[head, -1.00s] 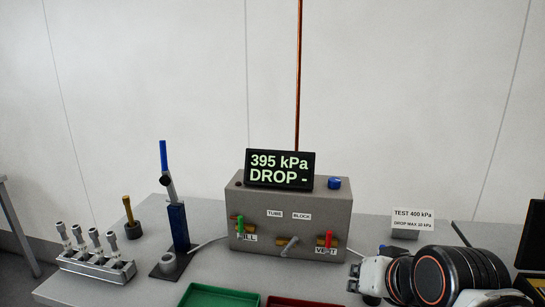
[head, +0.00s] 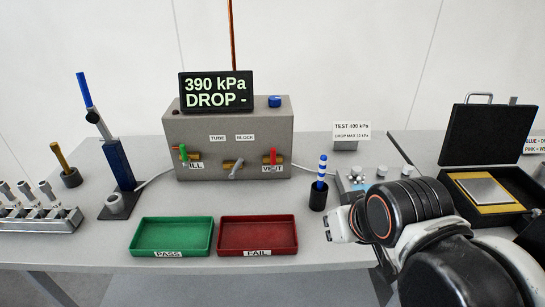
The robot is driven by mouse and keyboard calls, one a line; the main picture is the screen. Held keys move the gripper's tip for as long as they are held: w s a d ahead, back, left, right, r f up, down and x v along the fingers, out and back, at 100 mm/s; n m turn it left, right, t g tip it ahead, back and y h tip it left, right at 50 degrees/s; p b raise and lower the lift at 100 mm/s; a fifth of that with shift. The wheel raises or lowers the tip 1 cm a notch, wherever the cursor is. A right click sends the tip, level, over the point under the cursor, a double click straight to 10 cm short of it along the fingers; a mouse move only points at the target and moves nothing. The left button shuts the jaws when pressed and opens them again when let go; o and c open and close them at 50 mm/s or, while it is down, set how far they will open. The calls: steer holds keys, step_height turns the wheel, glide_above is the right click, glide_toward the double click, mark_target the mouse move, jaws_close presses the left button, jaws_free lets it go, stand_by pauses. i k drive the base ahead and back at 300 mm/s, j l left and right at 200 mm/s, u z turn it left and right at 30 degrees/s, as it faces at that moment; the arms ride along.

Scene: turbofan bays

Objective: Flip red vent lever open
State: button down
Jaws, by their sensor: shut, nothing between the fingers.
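The red vent lever (head: 273,156) stands upright on a brass valve at the right of the grey test box's front, above the VENT label (head: 273,169). The display (head: 217,91) on top of the box reads 390 kPa, DROP -. My gripper (head: 333,223) is at the right of the box, lower and nearer than the lever, pointing left and apart from it. Its fingers show small and look shut, with nothing seen in them.
A green lever (head: 183,152) sits at FILL, with a grey handle (head: 235,168) between. Green PASS (head: 172,236) and red FAIL (head: 258,235) trays lie in front. A dark cup with a blue-striped stick (head: 320,183) stands between gripper and box. An open case (head: 490,185) is at right.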

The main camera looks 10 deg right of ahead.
mark_target(273, 156)
steer(key=i+j, duration=0.3)
steer(key=j, duration=0.15)
steer(key=i+j+u, duration=0.1)
steer(key=i+j, duration=0.2)
steer(key=j, duration=0.1)
